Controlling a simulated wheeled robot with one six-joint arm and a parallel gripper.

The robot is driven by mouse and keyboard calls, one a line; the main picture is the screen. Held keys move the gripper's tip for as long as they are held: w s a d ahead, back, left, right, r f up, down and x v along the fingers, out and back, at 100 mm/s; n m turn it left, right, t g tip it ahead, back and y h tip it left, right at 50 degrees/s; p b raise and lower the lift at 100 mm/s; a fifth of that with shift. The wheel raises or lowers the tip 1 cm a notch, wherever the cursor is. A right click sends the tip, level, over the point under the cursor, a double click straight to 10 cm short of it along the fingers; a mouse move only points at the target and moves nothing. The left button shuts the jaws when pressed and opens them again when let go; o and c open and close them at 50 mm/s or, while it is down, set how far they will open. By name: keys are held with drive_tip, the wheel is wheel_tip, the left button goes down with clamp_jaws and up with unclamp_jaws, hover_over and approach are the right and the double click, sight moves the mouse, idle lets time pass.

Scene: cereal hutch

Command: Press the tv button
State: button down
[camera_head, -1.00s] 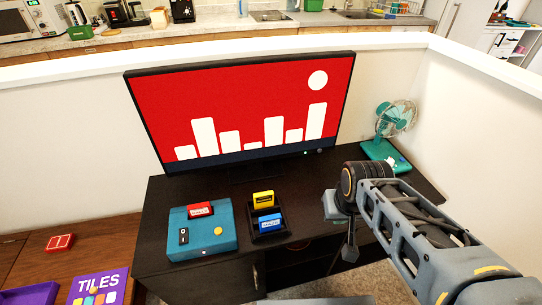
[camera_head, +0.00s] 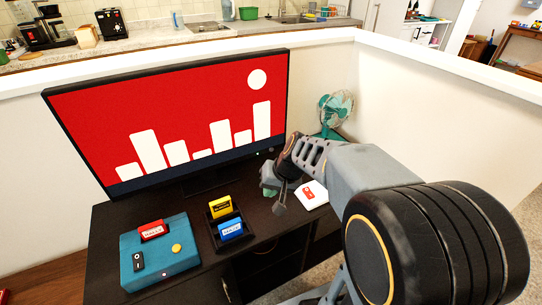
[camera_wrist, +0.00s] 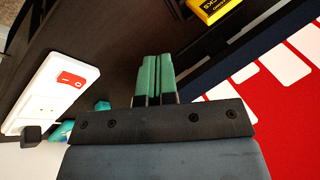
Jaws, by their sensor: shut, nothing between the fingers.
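The TV (camera_head: 175,120) stands at the back of the dark desk, its screen lit red with white bars and a white circle. Two tiny light dots, perhaps its button (camera_head: 258,153), show at the lower right bezel. Part of the screen also shows at the right of the wrist view (camera_wrist: 285,110). My gripper (camera_head: 268,184) is over the desk, just right of and below the TV's lower right corner, apart from the screen. In the wrist view its green fingers (camera_wrist: 153,76) are shut together and empty.
A white panel with a red switch (camera_head: 311,194) lies right of my gripper. A green fan (camera_head: 335,108) stands behind it. A teal box (camera_head: 158,262) and a black tray with yellow and blue cartridges (camera_head: 213,238) are on the desk's left. A white-topped low wall (camera_head: 440,70) bounds the right.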

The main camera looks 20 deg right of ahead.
sight(272, 150)
drive_tip(key=w+d+f+m+t+b, duration=0.1)
drive_tip(key=w+d+f+m, duration=0.1)
drive_tip(key=w+d+f, duration=0.1)
drive_tip(key=w+d+f+m+t+b, duration=0.1)
drive_tip(key=w+d+f+m+t, duration=0.1)
drive_tip(key=w+d, duration=0.3)
drive_tip(key=w+d+f+m+t+y+b, duration=0.1)
drive_tip(key=w+d+f+m+t, duration=0.1)
drive_tip(key=w+d+f, duration=0.2)
drive_tip(key=shift+w+m, duration=0.3)
drive_tip(key=shift+w, duration=0.6)
drive_tip(key=shift+w+p, duration=0.3)
drive_tip(key=shift+w, duration=0.15)
drive_tip(key=w+p, duration=0.1)
drive_tip(key=w, duration=0.3)
drive_tip(key=w+p, duration=0.1)
drive_tip(key=shift+w+a+p, duration=0.35)
drive_tip(key=shift+w, duration=0.05)
drive_tip(key=shift+w+a, duration=0.1)
drive_tip(key=shift+w, duration=0.9)
drive_tip(key=shift+w, duration=0.2)
drive_tip(key=shift+w+a, duration=0.1)
drive_tip(key=shift+w, duration=0.15)
